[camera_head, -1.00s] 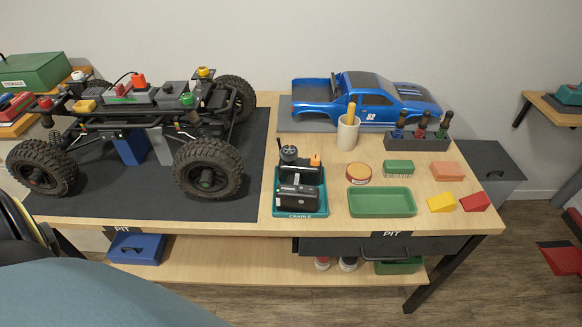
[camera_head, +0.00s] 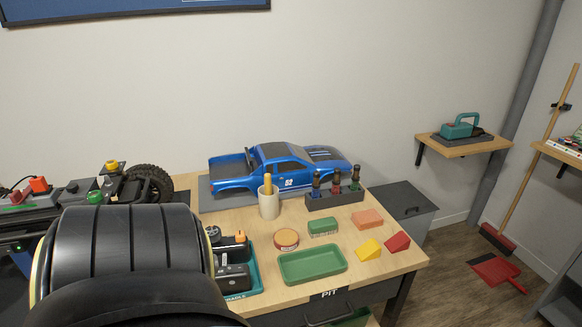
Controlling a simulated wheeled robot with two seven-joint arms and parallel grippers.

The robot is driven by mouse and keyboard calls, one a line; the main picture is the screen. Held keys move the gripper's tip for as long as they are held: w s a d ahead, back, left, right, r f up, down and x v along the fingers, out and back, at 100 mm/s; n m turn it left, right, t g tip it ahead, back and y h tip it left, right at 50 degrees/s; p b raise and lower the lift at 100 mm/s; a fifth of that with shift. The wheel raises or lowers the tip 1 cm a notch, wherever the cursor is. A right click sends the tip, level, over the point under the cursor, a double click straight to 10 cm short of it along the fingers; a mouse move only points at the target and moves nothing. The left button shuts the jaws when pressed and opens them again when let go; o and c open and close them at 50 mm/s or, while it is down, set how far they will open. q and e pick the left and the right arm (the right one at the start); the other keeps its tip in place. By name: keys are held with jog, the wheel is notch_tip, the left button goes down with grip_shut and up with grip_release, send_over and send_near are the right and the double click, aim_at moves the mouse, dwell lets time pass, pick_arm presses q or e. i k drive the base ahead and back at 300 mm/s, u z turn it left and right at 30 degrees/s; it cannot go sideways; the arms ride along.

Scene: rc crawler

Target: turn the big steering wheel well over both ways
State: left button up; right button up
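The black handheld controller (camera_head: 234,276) sits in the teal cradle (camera_head: 258,277) on the workbench. Its small dark round wheel (camera_head: 214,235) shows at the top left, partly covered by a large dark rounded shape close to the camera. An orange-topped part (camera_head: 240,237) stands beside the wheel. Whether this is the big steering wheel I cannot tell. The crawler chassis (camera_head: 105,190) is at the left, mostly hidden, with one rear tyre (camera_head: 150,182) showing. Neither of my grippers is in view.
Behind the controller are a cream cup (camera_head: 268,203), the blue truck body (camera_head: 285,170) and a bottle rack (camera_head: 335,197). A wall shelf (camera_head: 462,146) and broom stand at the far right.

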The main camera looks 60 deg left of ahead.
aim_at(213, 232)
jog(key=z, duration=0.55)
jog(key=k, duration=0.95)
jog(key=u, duration=0.9)
